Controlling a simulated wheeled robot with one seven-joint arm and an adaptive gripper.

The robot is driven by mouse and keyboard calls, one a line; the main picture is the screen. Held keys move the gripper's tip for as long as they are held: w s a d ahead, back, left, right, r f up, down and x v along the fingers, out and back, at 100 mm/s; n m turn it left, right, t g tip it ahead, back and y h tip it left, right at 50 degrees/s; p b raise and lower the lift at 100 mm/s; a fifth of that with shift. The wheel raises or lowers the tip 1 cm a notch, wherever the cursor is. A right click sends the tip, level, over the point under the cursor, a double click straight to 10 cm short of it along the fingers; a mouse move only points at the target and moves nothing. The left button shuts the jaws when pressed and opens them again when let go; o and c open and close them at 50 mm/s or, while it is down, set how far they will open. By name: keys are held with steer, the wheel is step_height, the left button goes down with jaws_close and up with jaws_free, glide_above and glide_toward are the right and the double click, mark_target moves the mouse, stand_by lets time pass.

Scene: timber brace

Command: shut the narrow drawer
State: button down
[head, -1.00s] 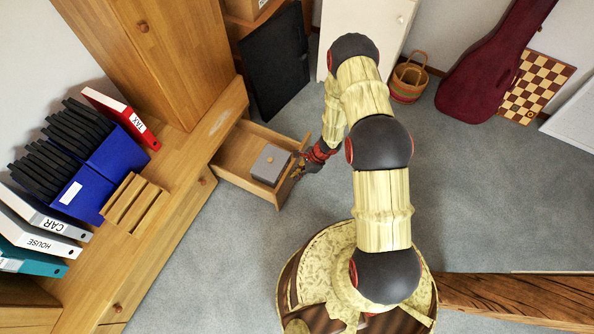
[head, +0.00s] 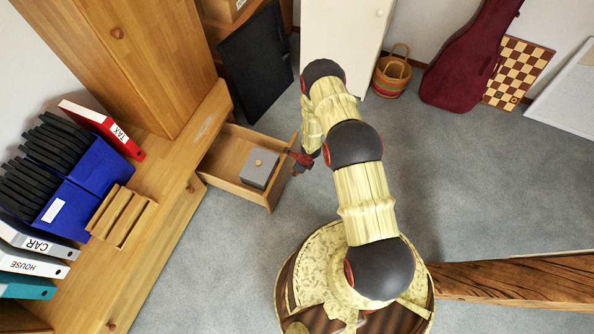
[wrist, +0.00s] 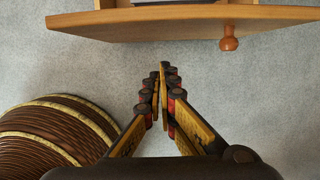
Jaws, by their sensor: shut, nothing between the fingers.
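The narrow drawer (head: 224,165) stands pulled out of the low wooden cabinet in the head view. A grey box with a round knob (head: 260,168) lies inside it. In the wrist view the top edge of the drawer front (wrist: 170,22) runs across the top, with its round wooden knob (wrist: 229,39) at right. My gripper (wrist: 161,70) is shut and empty. Its fingertips are over the carpet, apart from the drawer front in the wrist view. In the head view my gripper (head: 290,158) is beside the drawer's front right end; its fingertips are hard to make out there.
A wooden cabinet (head: 150,60) stands on the low cabinet, with binders and a blue file box (head: 62,205) beside it. A black panel (head: 258,65) leans behind the drawer. A basket (head: 391,75) and a timber beam (head: 520,280) are at right. Grey carpet in front is clear.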

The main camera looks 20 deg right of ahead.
steer(key=w+a+f+b, duration=0.2)
steer(key=w+a, duration=0.1)
steer(key=shift+w+a+f, duration=0.1)
steer(key=shift+a+f, duration=0.05)
steer(key=shift+f, duration=0.2)
stand_by(0.3)
